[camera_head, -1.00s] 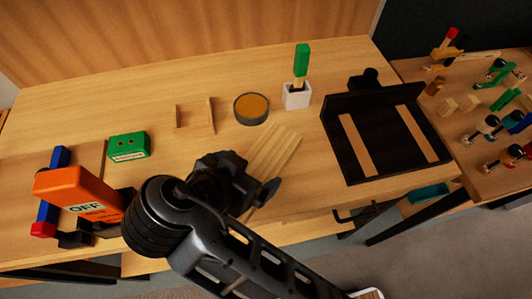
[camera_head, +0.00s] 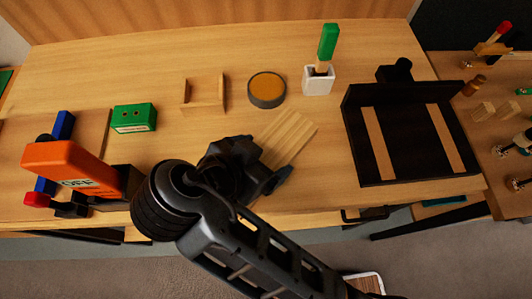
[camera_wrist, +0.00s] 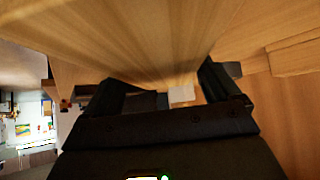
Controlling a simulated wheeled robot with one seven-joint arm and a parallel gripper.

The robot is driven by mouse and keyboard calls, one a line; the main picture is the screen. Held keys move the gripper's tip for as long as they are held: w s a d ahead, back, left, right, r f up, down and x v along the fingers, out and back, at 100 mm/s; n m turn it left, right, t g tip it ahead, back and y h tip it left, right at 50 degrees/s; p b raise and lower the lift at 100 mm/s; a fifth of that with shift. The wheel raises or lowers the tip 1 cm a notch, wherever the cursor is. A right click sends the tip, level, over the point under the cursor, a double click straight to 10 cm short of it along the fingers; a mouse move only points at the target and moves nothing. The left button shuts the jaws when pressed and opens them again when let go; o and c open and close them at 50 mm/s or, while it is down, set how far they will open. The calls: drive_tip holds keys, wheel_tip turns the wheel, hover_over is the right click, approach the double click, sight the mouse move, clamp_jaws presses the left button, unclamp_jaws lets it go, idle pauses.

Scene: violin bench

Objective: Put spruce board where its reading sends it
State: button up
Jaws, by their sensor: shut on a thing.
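The spruce board (camera_head: 288,138) is a pale board with lengthwise stripes, in the middle of the bench in the head view. Its near end is hidden by my gripper (camera_head: 270,173), which is shut on it. In the wrist view, pale wood spreads out beyond my gripper's fingers (camera_wrist: 165,90). I cannot tell whether the board touches the bench. An orange device (camera_head: 72,168) with a label reading "OFF" stands at the left. A black tray (camera_head: 400,180) with two wooden strips is at the right.
A green box (camera_head: 134,117), a small wooden holder (camera_head: 204,108), a round tin (camera_head: 267,90) and a white pot (camera_head: 318,80) with a green-handled brush stand behind the board. A blue bar with a red end (camera_head: 37,199) lies near the orange device. A side table (camera_head: 490,125) holds several tools.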

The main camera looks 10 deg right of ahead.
drive_tip(key=c, duration=0.4)
drive_tip(key=shift+o, duration=0.2)
drive_tip(key=shift+r, duration=0.1)
drive_tip(key=shift+r, duration=0.55)
wheel_tip(320, 180, up, 3)
drive_tip(key=p, duration=0.3)
drive_tip(key=s+d+r+p, duration=0.2)
drive_tip(key=s+d+r, duration=0.4)
drive_tip(key=s, duration=0.3)
drive_tip(key=shift+d+r+p, duration=0.35)
drive_tip(key=shift+d+p, duration=0.05)
drive_tip(key=shift+d, duration=0.35)
